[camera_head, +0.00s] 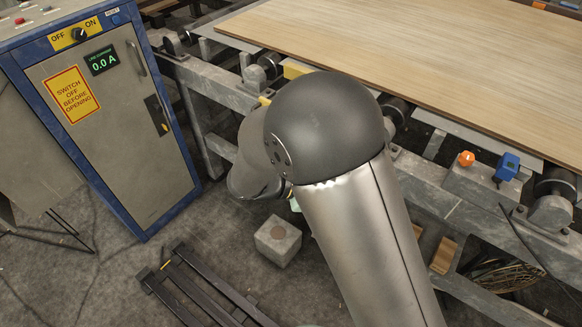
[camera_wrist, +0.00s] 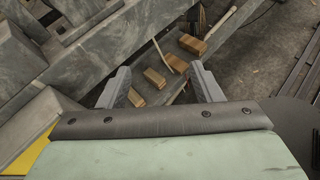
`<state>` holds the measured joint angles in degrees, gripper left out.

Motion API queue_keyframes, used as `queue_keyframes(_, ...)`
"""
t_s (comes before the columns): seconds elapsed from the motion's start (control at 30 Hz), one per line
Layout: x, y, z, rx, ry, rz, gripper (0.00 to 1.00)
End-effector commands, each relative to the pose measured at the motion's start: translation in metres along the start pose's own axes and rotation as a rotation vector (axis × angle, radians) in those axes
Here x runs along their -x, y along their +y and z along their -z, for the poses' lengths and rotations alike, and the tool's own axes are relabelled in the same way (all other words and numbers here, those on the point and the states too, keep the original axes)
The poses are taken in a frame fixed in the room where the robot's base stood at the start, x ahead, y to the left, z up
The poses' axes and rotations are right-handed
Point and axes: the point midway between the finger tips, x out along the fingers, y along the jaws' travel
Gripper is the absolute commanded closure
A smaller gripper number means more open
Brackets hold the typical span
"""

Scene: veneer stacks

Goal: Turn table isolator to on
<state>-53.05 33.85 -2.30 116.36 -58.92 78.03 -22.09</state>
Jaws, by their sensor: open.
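A grey cabinet with a blue frame (camera_head: 128,140) stands at the left in the head view. Its yellow plate marked OFF and ON carries a dark rotary knob (camera_head: 79,35); the knob's exact direction is too small to tell. Below it a display (camera_head: 102,61) reads 0.0 A. No label reading "table isolator" is legible. My gripper (camera_wrist: 162,85) is open in the wrist view, with nothing between its fingers. It points down towards wooden blocks and a grey beam, apart from the cabinet. In the head view my arm hides most of the gripper.
A metal conveyor frame (camera_head: 425,190) carries a large veneer sheet (camera_head: 430,50). An orange knob (camera_head: 466,158) and a blue device (camera_head: 507,167) sit on the frame. A grey block (camera_head: 278,240) and dark rails (camera_head: 205,290) lie on the floor. Wooden blocks (camera_wrist: 192,44) show in the wrist view.

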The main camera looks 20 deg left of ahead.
Motion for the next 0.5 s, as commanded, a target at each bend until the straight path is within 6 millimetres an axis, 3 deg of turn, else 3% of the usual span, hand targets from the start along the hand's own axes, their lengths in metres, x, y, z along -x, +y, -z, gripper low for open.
queue_keyframes(0.03,0.016,0.014,0.049,0.114,-0.078,-0.123,0.41)
queue_keyframes(0.2,0.083,0.044,0.145,0.357,-0.308,-0.463,0.41)
queue_keyframes(0.33,0.116,0.046,0.188,0.441,-0.411,-0.611,0.41)
queue_keyframes(0.5,0.126,0.050,0.201,0.469,-0.453,-0.667,0.41)
